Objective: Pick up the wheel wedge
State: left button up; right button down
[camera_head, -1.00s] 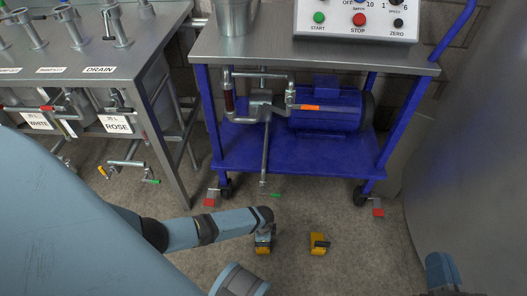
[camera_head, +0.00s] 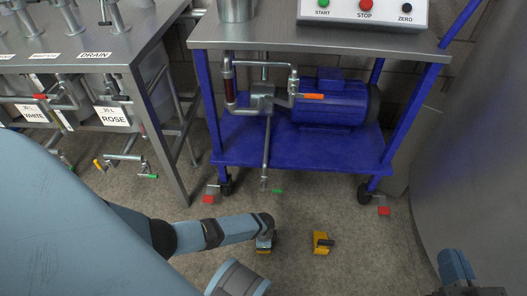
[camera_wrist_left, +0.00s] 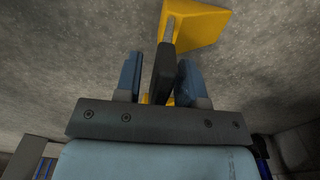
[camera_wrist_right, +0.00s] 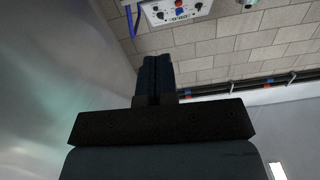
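A yellow wheel wedge (camera_head: 264,250) sits on the floor under my left gripper (camera_head: 266,238), which covers most of it. In the left wrist view its yellow body (camera_wrist_left: 198,25) is at the top, with a grey rod and a dark handle (camera_wrist_left: 162,75). The two fingers of my left gripper (camera_wrist_left: 160,78) stand on either side of the handle, with a small gap on each side. My right gripper (camera_head: 453,265) is at the lower right of the head view, away from the wedge. Its fingers (camera_wrist_right: 157,77) are together and empty.
A second yellow wedge (camera_head: 321,243) with a dark handle lies on the floor to the right. A blue pump cart (camera_head: 300,150) on wheels stands behind, with red pedals by its wheels. A steel bench (camera_head: 150,60) is at left and a grey tank (camera_head: 470,160) at right.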

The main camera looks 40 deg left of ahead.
pick_arm(q)
grip_shut()
jog(key=shift+r, duration=0.15)
